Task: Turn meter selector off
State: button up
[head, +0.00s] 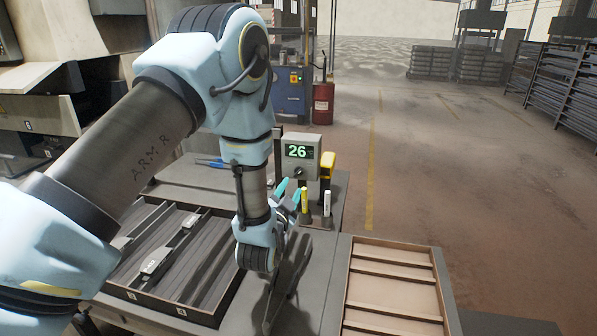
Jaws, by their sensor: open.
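The meter (300,147) is a grey box with a lit green display reading 26. It stands at the back of the grey table, right of my arm. Its selector, a dark knob (299,172), sits low on the front panel; its exact setting is too small to read. My gripper (291,190) has teal fingertips and is open, just in front of and below the meter's face. The fingertips are close to the knob; I cannot tell whether they touch it.
A yellow device (327,164) and yellow and white upright markers (304,201) stand right of my gripper. A dark divided tray (160,262) with several small parts lies left. An empty wooden slotted tray (392,290) lies right. A red drum (322,104) stands behind.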

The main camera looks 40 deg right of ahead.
aim_at(298, 173)
jog(key=p+x, duration=0.2)
jog(key=x, duration=0.5)
jog(key=shift+r+p, duration=0.15)
jog(key=shift+p, duration=0.25)
jog(key=shift+w+d, duration=0.35)
jog(key=shift+d, duration=0.1)
grip_shut()
